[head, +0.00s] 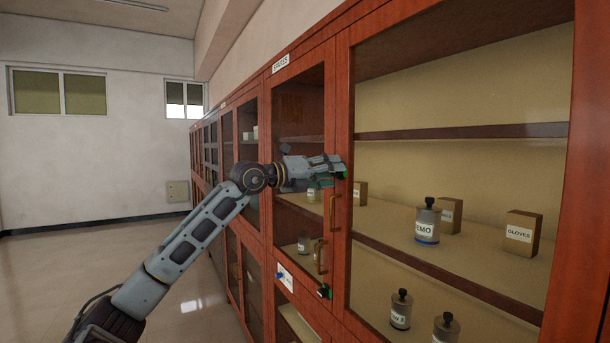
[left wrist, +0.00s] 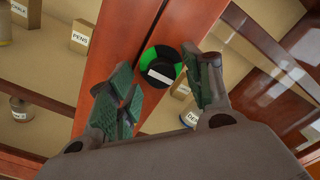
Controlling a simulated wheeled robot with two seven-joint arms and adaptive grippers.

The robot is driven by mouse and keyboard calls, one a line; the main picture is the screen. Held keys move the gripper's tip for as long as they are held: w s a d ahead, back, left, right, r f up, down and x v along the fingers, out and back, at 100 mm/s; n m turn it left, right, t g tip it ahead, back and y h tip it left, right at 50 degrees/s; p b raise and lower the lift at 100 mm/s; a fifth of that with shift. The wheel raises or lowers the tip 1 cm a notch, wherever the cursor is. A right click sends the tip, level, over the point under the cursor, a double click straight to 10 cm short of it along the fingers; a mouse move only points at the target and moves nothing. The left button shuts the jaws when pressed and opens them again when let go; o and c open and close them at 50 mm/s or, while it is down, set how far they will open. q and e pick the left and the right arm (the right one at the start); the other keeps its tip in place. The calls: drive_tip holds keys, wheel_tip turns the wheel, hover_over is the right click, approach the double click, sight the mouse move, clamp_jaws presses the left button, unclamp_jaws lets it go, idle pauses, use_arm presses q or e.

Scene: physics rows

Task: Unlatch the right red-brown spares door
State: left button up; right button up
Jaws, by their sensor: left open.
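The red-brown spares door (head: 329,110) has a glass pane and a SPARES label (head: 280,63) above it. It looks closed. On its right stile is a round black and green latch knob (head: 343,174), largely covered by my gripper in the head view. The left wrist view shows the knob (left wrist: 163,74) face-on with a white bar across it. My left gripper (head: 335,168) is open at the knob. In the left wrist view its green-padded fingers (left wrist: 165,88) stand either side of the knob; I cannot tell whether they touch it. My right gripper is out of view.
A brass handle (head: 333,212) sits below the knob. A lower knob (head: 324,291) and handle (head: 320,257) are further down. Behind glass at right stand a GLOVES box (head: 522,233) and several jars. The floor (head: 100,270) at left is clear.

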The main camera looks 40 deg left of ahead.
use_arm(q)
drive_tip(key=shift+v, duration=2.5)
drive_tip(key=shift+s+a, duration=0.1)
drive_tip(key=shift+s, duration=0.15)
drive_tip(key=v, duration=0.6)
drive_tip(key=shift+s+f, duration=0.1)
drive_tip(key=shift+m, duration=0.3)
